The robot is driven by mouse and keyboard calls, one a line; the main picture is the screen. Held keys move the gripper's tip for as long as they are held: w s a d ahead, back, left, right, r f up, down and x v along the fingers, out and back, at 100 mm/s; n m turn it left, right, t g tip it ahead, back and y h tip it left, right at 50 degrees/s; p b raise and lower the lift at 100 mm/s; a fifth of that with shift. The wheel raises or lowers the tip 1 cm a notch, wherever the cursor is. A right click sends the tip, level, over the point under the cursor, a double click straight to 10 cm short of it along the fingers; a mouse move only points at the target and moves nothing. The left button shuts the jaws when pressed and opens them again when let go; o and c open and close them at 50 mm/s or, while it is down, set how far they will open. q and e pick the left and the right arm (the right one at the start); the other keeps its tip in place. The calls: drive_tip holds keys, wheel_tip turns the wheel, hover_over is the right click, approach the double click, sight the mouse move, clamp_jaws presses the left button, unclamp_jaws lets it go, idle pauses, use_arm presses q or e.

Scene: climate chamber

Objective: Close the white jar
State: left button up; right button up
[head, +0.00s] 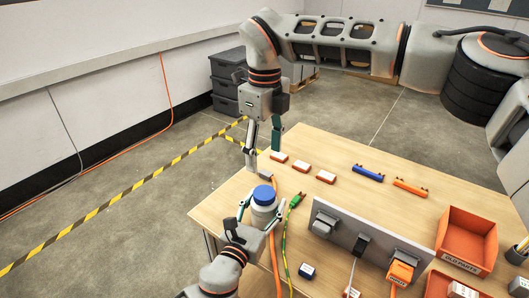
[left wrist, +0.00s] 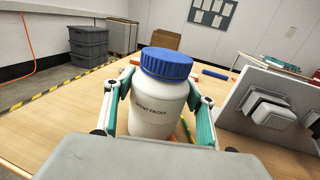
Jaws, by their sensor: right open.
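The white jar (head: 263,208) is upright near the table's left corner, with a blue lid (head: 263,192) sitting level on its top. In the left wrist view the jar (left wrist: 155,118) and lid (left wrist: 167,63) show close up; whether the lid is screwed tight cannot be told. My left gripper (left wrist: 157,108) has a finger on each side of the jar's body and is shut on it. Its palm hides the jar's lower part, so I cannot tell whether the jar touches the table. My right gripper (head: 263,143) is open and empty, pointing down above and behind the jar.
The wooden table (head: 335,150) holds several white-and-orange blocks (head: 302,166), a blue bar (head: 368,174) and an orange bar (head: 410,188). A grey panel (head: 345,235) with sockets stands right of the jar. A green plug (head: 296,199) with its cable lies between them. An orange bin (head: 466,240) is at right.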

use_arm(q)
drive_tip(key=shift+o, duration=0.5)
drive_tip(key=shift+s, duration=0.15)
drive_tip(key=shift+s+a, duration=0.2)
drive_tip(key=shift+s, duration=0.15)
drive_tip(key=v, duration=1.1)
